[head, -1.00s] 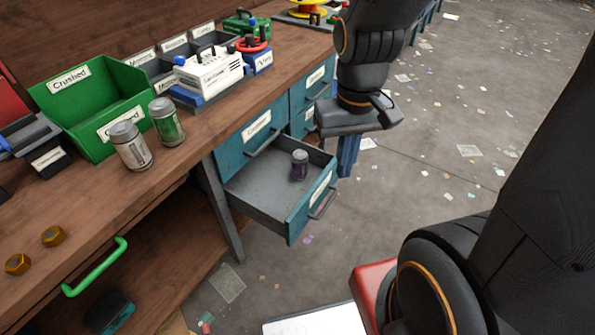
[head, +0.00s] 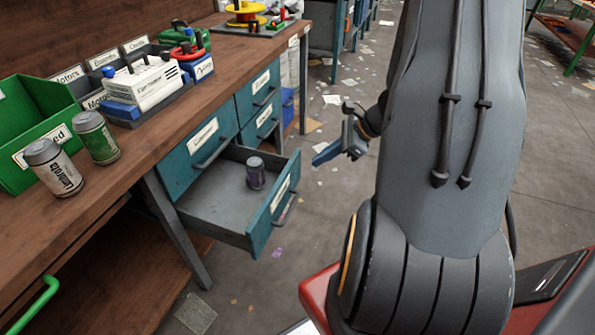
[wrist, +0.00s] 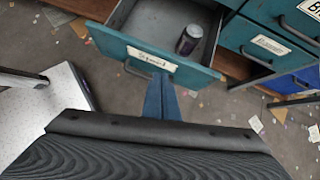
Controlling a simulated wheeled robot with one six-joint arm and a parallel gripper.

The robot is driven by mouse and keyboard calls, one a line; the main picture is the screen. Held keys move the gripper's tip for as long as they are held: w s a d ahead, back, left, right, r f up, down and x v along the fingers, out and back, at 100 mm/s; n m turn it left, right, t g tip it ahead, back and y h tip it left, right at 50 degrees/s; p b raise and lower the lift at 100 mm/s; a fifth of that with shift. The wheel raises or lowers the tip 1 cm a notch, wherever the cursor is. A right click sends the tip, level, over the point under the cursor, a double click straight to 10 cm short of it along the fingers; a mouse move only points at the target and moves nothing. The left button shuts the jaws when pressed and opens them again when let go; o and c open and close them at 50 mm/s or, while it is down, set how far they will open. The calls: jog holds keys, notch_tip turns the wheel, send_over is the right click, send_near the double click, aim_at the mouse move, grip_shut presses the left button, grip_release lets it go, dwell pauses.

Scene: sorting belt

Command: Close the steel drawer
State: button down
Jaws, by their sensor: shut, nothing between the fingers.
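The open drawer (head: 262,226) sticks out from the teal drawer unit under the workbench in the head view. Its front panel is teal with a white label and a grey handle (head: 285,209). A dark purple can (head: 255,173) stands inside it. My gripper (head: 318,158) is to the right of the drawer front, apart from it in the head view. In the wrist view the shut blue fingers (wrist: 161,100) point at the drawer front (wrist: 150,62), near its label. The fingers hold nothing. I cannot tell whether they touch the panel.
Other teal drawers (head: 262,85) beside it are shut. A green handle (head: 35,305) shows at lower left. The floor right of the drawer has scattered paper scraps.

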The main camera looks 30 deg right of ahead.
jog(key=d+f+m+t, duration=0.1)
jog(key=d+f+m, duration=0.1)
jog(key=d+m, duration=0.15)
send_near(290, 170)
notch_tip(290, 170, down, 4)
jog(key=w+a, duration=0.1)
jog(key=a, duration=0.1)
jog(key=shift+w+a+r+n+h+b, duration=0.2)
jog(key=shift+w+a+n+h+b, duration=0.1)
jog(key=shift+w+a, duration=0.3)
jog(key=shift+w+d, duration=0.1)
jog(key=shift+w, duration=0.1)
